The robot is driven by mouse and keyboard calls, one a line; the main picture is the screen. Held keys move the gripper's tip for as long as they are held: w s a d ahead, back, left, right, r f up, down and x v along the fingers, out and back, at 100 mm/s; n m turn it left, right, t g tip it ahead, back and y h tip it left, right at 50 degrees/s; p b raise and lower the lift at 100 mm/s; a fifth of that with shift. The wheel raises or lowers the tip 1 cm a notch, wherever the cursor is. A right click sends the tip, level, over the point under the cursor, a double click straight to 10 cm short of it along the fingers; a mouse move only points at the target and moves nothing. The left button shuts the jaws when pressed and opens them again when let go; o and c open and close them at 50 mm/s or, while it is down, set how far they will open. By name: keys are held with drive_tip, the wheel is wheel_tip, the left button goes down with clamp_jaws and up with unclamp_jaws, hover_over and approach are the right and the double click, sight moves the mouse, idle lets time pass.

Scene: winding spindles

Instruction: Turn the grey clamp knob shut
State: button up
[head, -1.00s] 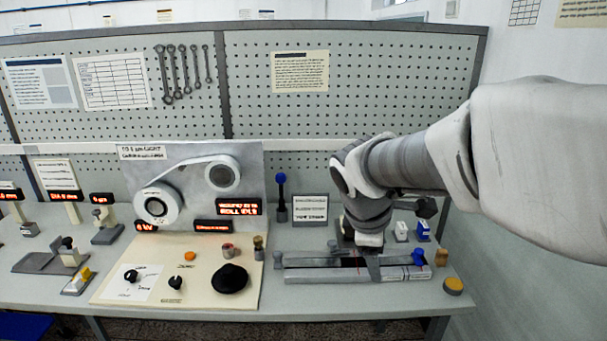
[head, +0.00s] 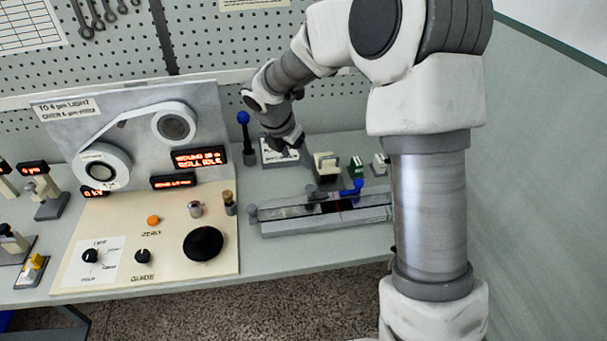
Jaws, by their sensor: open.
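A long grey fixture with a dark slot (head: 322,222) lies on the bench, right of the cream control panel. A small grey knob (head: 310,191) sits along its back edge, with a blue knob (head: 357,185) to its right. Another grey rounded piece (head: 253,211) is at the fixture's left end; I cannot tell for sure which grey one is the clamp knob. My gripper (head: 286,149) is open and empty, above and behind the fixture, in front of a small sign. It is apart from both grey pieces. My arm hides the fixture's right end.
A blue-topped lever (head: 244,118) stands just left of my gripper. A cream block (head: 326,165) and small green (head: 356,166) and white blocks stand behind the fixture. The cream panel (head: 205,270) carries several knobs. The bench front right of the panel is clear.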

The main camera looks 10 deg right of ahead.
sight(310, 188)
drive_tip(key=x, duration=1.7)
drive_tip(key=shift+w+f, duration=0.2)
drive_tip(key=shift+f, duration=0.1)
drive_tip(key=shift+c, duration=0.3)
clamp_jaws()
